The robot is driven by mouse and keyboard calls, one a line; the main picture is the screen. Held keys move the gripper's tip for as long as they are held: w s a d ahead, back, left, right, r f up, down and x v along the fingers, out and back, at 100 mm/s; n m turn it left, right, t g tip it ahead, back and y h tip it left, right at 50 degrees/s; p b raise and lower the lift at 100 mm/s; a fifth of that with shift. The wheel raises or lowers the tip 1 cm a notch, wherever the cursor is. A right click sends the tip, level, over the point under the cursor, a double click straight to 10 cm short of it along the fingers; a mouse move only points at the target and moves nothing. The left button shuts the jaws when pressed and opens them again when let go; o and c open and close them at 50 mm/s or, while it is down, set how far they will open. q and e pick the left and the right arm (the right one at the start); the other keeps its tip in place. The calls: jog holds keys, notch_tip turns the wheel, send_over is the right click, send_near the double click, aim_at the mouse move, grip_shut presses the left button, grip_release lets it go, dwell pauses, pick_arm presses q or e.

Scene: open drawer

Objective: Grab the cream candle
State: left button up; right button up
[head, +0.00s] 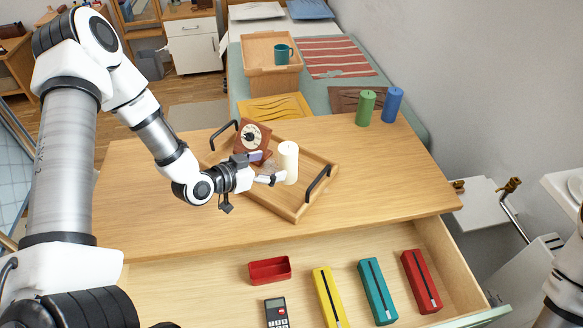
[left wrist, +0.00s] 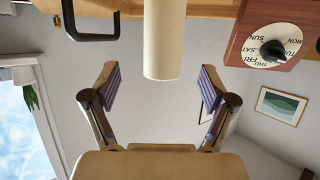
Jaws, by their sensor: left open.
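The cream candle (head: 288,160) stands upright on a wooden tray (head: 294,212) on the desk in the head view. In the left wrist view the candle (left wrist: 164,40) hangs into the top middle of the picture, between the lines of the two fingers and beyond their tips. My left gripper (head: 265,167) is open just left of the candle, with its fingers pointing toward it. The fingers also show apart and empty in the left wrist view (left wrist: 154,82). Part of my right arm shows at the right edge of the head view, but its gripper is not visible.
A wooden dial calendar (head: 252,138) stands on the tray close behind my left gripper. The tray has black handles (head: 318,184). Green (head: 366,108) and blue (head: 392,105) candles stand at the back right. The open drawer below holds several cases, a red box (head: 269,270) and a calculator (head: 276,312).

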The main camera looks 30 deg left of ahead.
aim_at(280, 160)
pick_arm(q)
jog(key=x, duration=0.8)
jog(key=shift+w+a+p, duration=0.15)
jog(key=shift+w+p, duration=0.05)
jog(key=shift+p, duration=0.1)
jog(key=shift+s+r, duration=0.15)
jog(key=c, duration=1.5)
